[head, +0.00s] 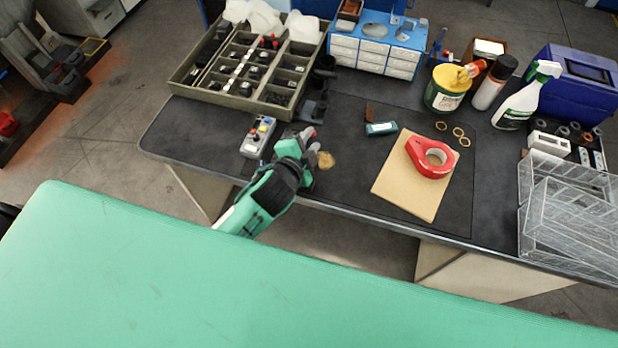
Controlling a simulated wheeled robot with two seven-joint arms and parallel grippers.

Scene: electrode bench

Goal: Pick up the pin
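No pin can be made out for certain. A tan piece (327,160) lies beside the fingertips. The finger gap is too small to read. My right gripper is not in view.
A compartment tray (188,88) with small parts stands behind the block. A teal box (381,129), a tan board (388,185) with red tape (420,165), and several rings (457,132) lie to the right. Wire baskets (536,232), a spray bottle (520,105) and a yellow-topped can (443,94) stand farther right.

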